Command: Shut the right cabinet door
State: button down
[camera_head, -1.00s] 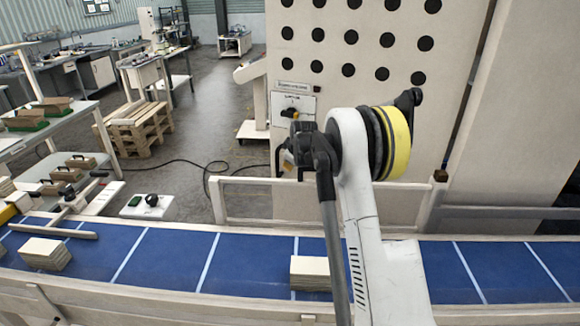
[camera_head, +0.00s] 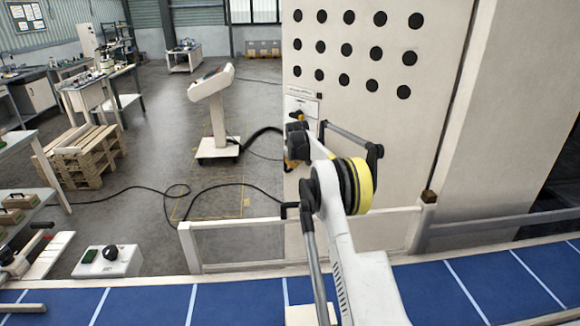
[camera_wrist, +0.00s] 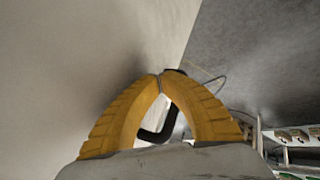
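A tall off-white cabinet panel (camera_head: 385,130) with rows of black round holes stands at centre right in the head view. I cannot tell which part of it is the right door, or how far that is open. My gripper is at the panel's left edge, its yellow fingers (camera_head: 291,164) partly hidden by the wrist. In the wrist view my gripper (camera_wrist: 160,77) has its yellow fingertips together. A pale surface (camera_wrist: 70,70) fills the left of that view. A black bent bar (camera_wrist: 158,132) shows through the gap between the fingers; I cannot tell whether they touch it.
A blue conveyor (camera_head: 140,306) with a white guard rail (camera_head: 240,268) crosses the foreground. A white console (camera_head: 214,105) stands beyond, left of the panel. Black cable (camera_head: 140,190) lies on the floor. A pallet stack (camera_head: 85,155) stands at left. Grey floor between is open.

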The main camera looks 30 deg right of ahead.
jog(key=shift+w+d, duration=0.25)
jog(key=shift+d, duration=0.65)
jog(key=shift+w+d, duration=0.25)
jog(key=shift+d, duration=0.6)
